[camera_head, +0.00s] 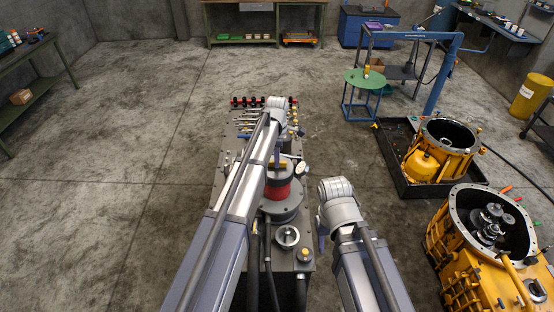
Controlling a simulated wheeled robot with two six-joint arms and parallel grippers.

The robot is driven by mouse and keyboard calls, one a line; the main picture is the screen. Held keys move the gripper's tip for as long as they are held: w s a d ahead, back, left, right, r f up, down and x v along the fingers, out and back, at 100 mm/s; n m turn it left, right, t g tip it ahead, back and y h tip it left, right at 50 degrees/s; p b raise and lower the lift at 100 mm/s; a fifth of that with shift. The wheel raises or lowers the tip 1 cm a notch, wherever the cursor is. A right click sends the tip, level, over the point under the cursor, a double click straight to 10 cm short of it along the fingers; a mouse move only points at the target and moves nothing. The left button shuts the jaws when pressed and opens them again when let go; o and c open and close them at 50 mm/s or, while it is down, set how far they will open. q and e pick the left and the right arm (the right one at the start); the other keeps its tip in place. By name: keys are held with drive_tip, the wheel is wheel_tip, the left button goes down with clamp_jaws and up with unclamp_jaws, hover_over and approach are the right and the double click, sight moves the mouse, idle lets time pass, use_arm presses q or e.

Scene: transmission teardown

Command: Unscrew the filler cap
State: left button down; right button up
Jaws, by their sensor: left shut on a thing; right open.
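My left arm reaches in from the lower left over a grey machine cabinet (222,205). My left gripper (277,162) points down at the top of a red, dark-topped cylinder (280,190), which looks like the filler cap. It is shut on it, though my forearm hides part of the grip. The cylinder stands upright over a round grey flange (284,212). My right gripper (322,240) is open and empty, right of the cabinet and apart from the cylinder. Its fingers are partly hidden.
A silver ring fitting (287,237) and a small yellow cap (304,255) sit on the cabinet's near end. Tools line its far end. Yellow housings stand right, one in a black tray (395,165). A green round table (364,79) stands behind. The floor at left is clear.

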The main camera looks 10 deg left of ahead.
use_arm(q)
drive_tip(key=shift+r, duration=0.2)
wheel_tip(320, 180, up, 6)
drive_tip(key=p, duration=0.6)
drive_tip(key=shift+f, duration=0.1)
idle(0.3)
